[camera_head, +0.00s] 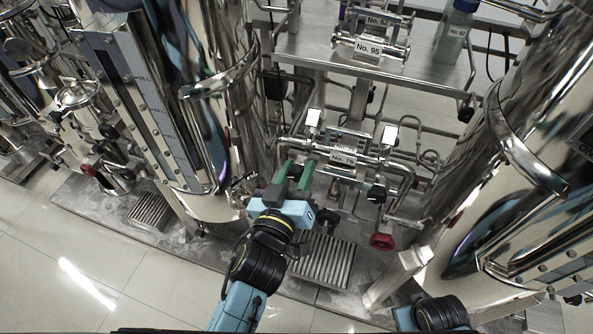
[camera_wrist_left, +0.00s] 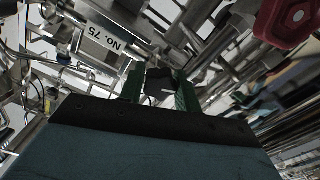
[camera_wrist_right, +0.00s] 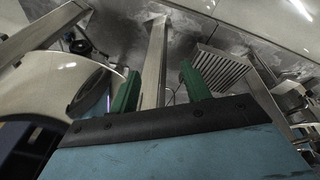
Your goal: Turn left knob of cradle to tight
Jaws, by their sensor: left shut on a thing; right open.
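The cradle is a steel pipe holder with a No. 75 label (camera_head: 343,159), at mid-picture in the head view. The label also shows upside down in the left wrist view (camera_wrist_left: 103,37). My left gripper (camera_head: 294,176) is at the cradle's left end, its green fingers shut on a black knob (camera_wrist_left: 159,84), seen between them in the left wrist view. In the head view the fingers mostly hide this knob. Another black knob (camera_head: 376,193) is at the cradle's right end. My right gripper (camera_wrist_right: 159,85) is open, with a metal post in view beyond its fingers.
Large steel tanks (camera_head: 170,110) stand on both sides. A No. 95 cradle (camera_head: 368,48) is on the shelf behind. Pipes crowd the cradle.

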